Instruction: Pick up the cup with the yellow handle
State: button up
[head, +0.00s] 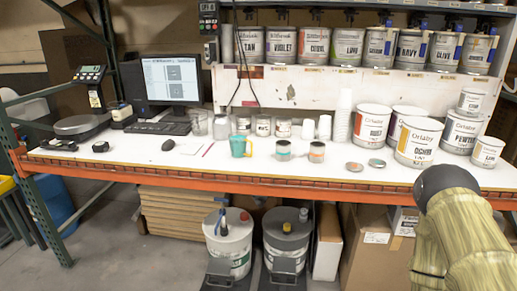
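A teal cup (238,147) stands upright near the front edge of the white-topped workbench (120,162), left of two small paint cans. My arm, in a yellowish cover with a dark rounded joint, shows at the lower right, well apart from the cup. My gripper is not visible.
Two small cans (284,150) (317,152) stand right of the cup, with loose lids (354,167) farther right. Large white paint cans (419,143) crowd the right side. A monitor (172,82) and keyboard (158,128) are at left. A shelf of cans (348,45) hangs above.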

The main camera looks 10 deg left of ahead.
aim_at(237, 140)
jog(key=z, duration=0.95)
jog(key=i, duration=0.9)
jog(key=u, duration=1.85)
